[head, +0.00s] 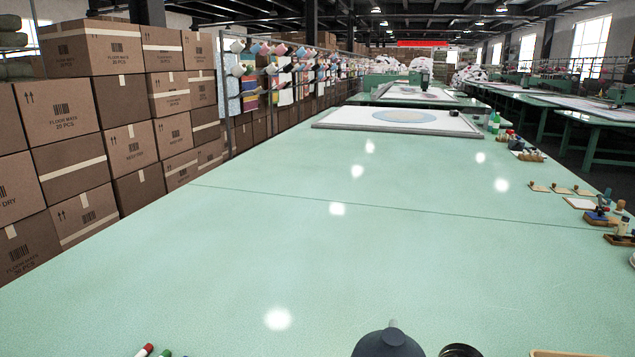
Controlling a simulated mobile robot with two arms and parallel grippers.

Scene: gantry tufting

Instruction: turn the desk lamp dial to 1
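A dark grey dome with a small knob on top, which looks like the desk lamp's shade (388,342), shows at the bottom edge of the head view, right of centre. Its lower part is cut off by the frame. The lamp's dial and its markings are not visible. Neither my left gripper nor my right gripper is in view.
The long pale green table (250,260) is mostly clear. A round dark object (460,350), markers (145,350) and a tan edge (560,353) show at the bottom. Stamps and small items (600,217) line the right edge. Stacked cartons (68,160) stand left.

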